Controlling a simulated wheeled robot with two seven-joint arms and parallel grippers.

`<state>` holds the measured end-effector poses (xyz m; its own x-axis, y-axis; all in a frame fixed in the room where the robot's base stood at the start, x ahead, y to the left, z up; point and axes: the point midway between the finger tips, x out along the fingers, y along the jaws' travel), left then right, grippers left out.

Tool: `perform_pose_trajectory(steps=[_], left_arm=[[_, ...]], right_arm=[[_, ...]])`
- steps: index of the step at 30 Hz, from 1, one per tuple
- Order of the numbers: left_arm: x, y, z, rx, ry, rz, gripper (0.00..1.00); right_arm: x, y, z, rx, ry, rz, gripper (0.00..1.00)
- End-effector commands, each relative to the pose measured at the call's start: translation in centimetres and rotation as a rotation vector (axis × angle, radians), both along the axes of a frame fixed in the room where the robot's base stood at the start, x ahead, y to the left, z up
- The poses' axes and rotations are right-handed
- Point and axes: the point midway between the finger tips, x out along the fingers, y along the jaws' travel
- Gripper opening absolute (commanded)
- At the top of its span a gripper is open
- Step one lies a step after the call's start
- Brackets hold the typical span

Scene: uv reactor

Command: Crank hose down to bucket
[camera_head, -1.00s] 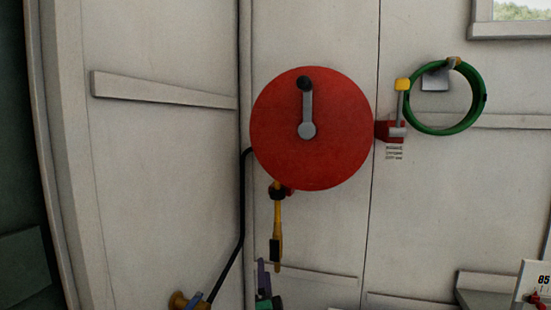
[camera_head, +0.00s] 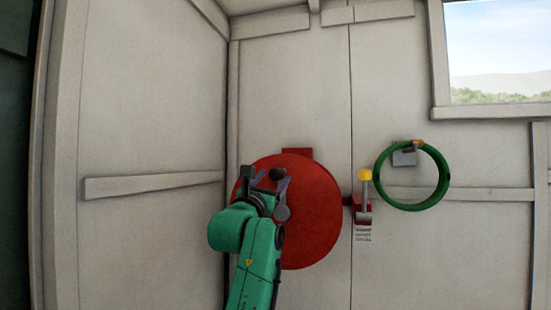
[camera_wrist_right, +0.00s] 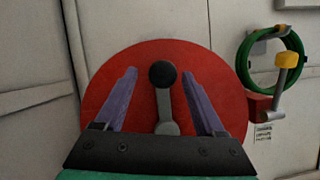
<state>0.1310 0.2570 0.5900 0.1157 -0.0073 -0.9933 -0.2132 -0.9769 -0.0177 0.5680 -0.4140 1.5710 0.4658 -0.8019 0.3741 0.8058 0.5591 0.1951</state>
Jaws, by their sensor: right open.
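The red hose reel (camera_head: 318,215) is mounted on the white wall, partly covered by my right arm in the head view. It also fills the middle of the right wrist view (camera_wrist_right: 140,62). Its grey crank (camera_wrist_right: 164,105) with a black knob (camera_wrist_right: 162,74) points upward; the knob also shows in the head view (camera_head: 277,174). My right gripper (camera_head: 267,180) is open, and its purple fingers (camera_wrist_right: 164,78) stand on either side of the crank and knob without visibly touching them. The hose end and a bucket are not in view. My left gripper is not in view.
A lever with a yellow knob (camera_head: 364,175) sits right of the reel on a red bracket. A green coiled hose (camera_head: 444,178) hangs on a wall hook beyond it. A window (camera_head: 498,55) is at upper right. Wooden battens (camera_head: 150,186) cross the walls.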

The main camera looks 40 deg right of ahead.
Motion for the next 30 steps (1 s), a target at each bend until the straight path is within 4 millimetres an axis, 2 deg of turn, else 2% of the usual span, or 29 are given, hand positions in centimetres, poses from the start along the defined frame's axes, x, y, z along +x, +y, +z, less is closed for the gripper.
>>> perform_pose_trajectory(steps=[1, 3, 8, 14, 20, 30], left_arm=[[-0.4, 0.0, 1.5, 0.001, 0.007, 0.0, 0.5], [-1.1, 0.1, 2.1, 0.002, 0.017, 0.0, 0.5], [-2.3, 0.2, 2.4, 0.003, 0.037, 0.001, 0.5], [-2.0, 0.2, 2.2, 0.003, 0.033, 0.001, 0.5], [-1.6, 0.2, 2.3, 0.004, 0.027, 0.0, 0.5], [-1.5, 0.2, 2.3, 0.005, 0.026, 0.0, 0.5]], right_arm=[[0.4, -1.0, 1.2, 0.001, 0.002, -0.002, 0.72], [1.1, -1.8, 1.5, -0.001, 0.001, -0.002, 0.72], [1.7, -2.8, 1.4, -0.001, 0.002, 0.0, 0.72], [1.7, -2.8, 1.2, -0.001, 0.001, 0.001, 0.72], [1.7, -2.8, 1.2, -0.001, 0.002, 0.0, 0.0], [1.6, -2.8, 1.3, -0.002, 0.0, -0.001, 0.0]])
